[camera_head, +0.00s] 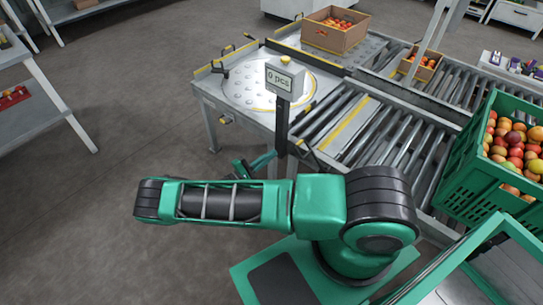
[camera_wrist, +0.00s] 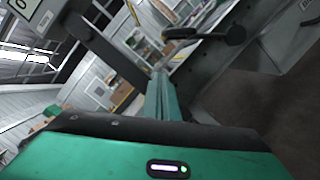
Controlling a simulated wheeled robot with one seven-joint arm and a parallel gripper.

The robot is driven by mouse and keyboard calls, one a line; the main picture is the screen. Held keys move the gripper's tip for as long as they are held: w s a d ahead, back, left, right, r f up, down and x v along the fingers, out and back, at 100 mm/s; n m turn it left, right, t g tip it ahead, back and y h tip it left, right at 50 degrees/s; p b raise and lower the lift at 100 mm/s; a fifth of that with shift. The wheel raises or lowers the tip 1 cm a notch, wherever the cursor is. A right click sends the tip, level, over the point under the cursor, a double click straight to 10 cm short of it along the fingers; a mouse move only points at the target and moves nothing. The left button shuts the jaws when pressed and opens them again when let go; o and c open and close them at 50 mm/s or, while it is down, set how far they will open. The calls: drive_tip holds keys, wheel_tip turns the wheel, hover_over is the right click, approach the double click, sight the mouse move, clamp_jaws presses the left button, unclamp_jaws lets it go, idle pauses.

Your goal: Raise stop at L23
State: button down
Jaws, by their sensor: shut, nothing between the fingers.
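My gripper (camera_head: 256,162) is at the near edge of the ball-top table, beside the display post, partly hidden by my arm. Its fingers (camera_wrist: 163,90) show shut and empty in the wrist view. A black lever with a rounded end (camera_wrist: 225,34) stands above and right of the fingertips there, apart from them in the picture. Black handles (camera_head: 220,68) sit at the table's left corner. I cannot read an L23 label, nor tell which stop bears it.
The display (camera_head: 285,79) reads "0 pcs" on a dark post (camera_head: 282,125). The ball-top table (camera_head: 235,92) is bare near its middle. A cardboard box (camera_head: 335,38) of tomatoes stands behind. Open floor (camera_head: 130,70) lies left.

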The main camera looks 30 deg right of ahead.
drive_tip(key=s+d+r, duration=0.2)
drive_tip(key=d+r, duration=0.1)
drive_tip(key=d, duration=0.5)
drive_tip(key=shift+d+r, duration=0.15)
drive_tip(key=shift+d, duration=0.1)
drive_tip(key=shift+r, duration=0.1)
